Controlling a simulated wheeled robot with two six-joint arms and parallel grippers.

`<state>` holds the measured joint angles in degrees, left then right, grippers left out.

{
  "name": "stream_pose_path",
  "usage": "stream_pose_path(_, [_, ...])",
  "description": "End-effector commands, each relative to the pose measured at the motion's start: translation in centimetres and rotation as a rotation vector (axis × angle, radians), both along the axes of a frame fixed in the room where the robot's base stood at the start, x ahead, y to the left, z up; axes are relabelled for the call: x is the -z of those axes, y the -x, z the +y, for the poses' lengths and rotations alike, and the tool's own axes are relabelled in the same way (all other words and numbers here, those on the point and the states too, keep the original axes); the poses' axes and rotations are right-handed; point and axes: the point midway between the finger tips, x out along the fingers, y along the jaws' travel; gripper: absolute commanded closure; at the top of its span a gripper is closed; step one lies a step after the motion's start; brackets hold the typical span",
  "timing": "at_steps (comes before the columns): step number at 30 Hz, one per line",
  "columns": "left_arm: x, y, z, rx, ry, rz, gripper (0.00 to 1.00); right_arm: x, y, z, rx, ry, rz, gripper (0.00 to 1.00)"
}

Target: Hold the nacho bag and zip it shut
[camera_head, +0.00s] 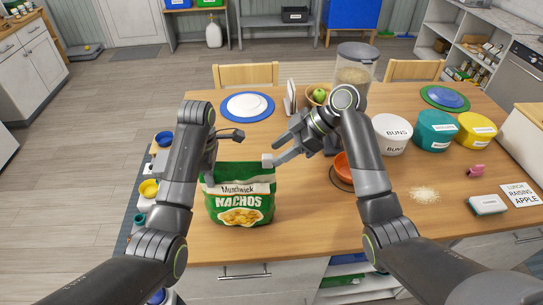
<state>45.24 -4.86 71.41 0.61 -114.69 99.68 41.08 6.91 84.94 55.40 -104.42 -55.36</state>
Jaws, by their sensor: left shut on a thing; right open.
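A green and white nacho bag (240,200) stands upright near the front edge of the wooden table. My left gripper (212,168) is at the bag's upper left corner and shut on the bag; my own arm partly hides the grip. My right gripper (270,154) is open at the bag's upper right, its fingers pointing left toward the top edge. I cannot tell whether the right fingers touch the bag. The zip along the top is too small to make out.
An orange bowl (341,166) stands right of the bag, partly behind my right arm. A white buns tub (391,134), a teal tub (435,131) and a yellow tub (476,131) stand further right. Crumbs (424,193) lie on the table. Wood is clear directly right of the bag.

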Motion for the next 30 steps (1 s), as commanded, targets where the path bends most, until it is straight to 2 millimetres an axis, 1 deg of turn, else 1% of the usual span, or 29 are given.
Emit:
stream_pose_path(1, [0.6,0.3,0.1,-0.002,-0.002,0.014,1.0,0.7,0.1,0.7,-0.001,-0.003,0.004,0.56])
stream_pose_path(6, [0.6,0.3,0.2,-0.003,-0.002,0.014,1.0,2.1,-0.1,2.0,0.001,-0.001,0.002,0.56])
stream_pose_path(11, [0.6,0.3,0.2,-0.003,-0.003,0.014,1.0,2.6,-0.2,2.5,0.001,0.0,-0.001,0.56])
stream_pose_path(18, [0.6,0.3,0.2,-0.003,-0.003,0.014,1.0,2.6,-0.2,2.5,0.001,0.0,-0.001,0.56])
stream_pose_path(28, [0.6,0.3,0.2,-0.004,-0.003,0.013,1.0,2.6,-0.2,2.5,0.001,0.0,0.001,1.0])
stream_pose_path(30, [0.6,0.3,0.2,-0.004,-0.003,0.013,1.0,2.6,-0.2,2.5,0.001,0.0,0.001,1.0])
